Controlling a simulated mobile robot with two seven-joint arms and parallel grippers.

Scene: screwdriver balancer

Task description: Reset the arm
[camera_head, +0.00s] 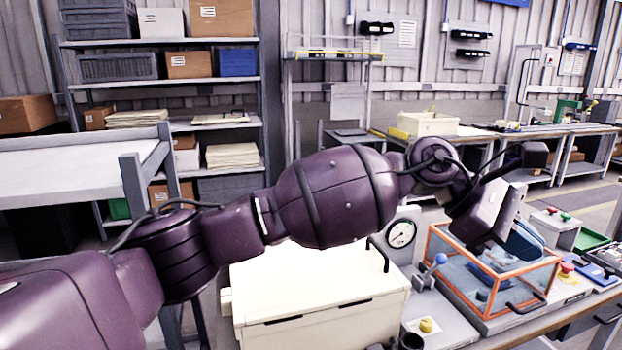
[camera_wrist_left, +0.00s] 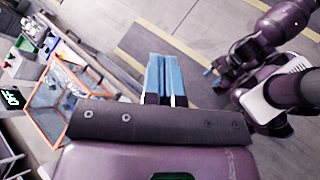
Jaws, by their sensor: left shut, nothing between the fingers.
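My left arm (camera_head: 335,195) crosses the head view from the lower left to the right. Its wrist is bent down over the right side of the workbench. In the left wrist view, my left gripper (camera_wrist_left: 166,58) shows two blue fingers side by side, shut with nothing held. Bare floor lies behind the fingertips in that view. Purple links of mine show at its right.
An orange-framed clear box (camera_head: 548,268) stands on the bench near my left wrist. A cream chest (camera_head: 320,290) and a dial gauge (camera_head: 401,233) stand below the arm. Shelves (camera_head: 160,43) with boxes stand at the back left. The wrist view shows open floor (camera_wrist_left: 200,30).

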